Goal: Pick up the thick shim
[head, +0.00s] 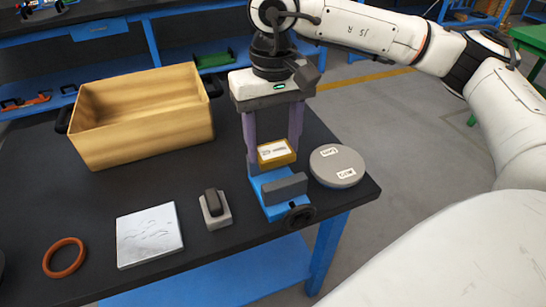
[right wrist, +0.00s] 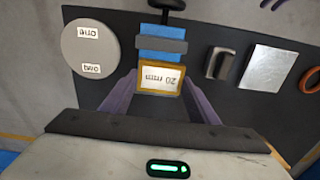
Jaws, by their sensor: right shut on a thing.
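The thick shim is a yellow block (head: 277,153) with a white label on top. In the right wrist view the block (right wrist: 172,93) shows its label, upside down, as 20 mm. My right gripper (head: 274,148) points down with its purple fingers on either side of the block and is shut on it. The block is at the back of a blue vise (head: 262,190) with a grey jaw. I cannot tell whether it touches the vise bed. My left gripper is not in view.
A grey disc (head: 338,166) with two labels lies right of the vise. A small grey block with a dark top (head: 215,208), a silver plate (head: 149,235) and an orange ring (head: 64,258) lie to the left. A tan bin (head: 145,132) stands behind on the dark table.

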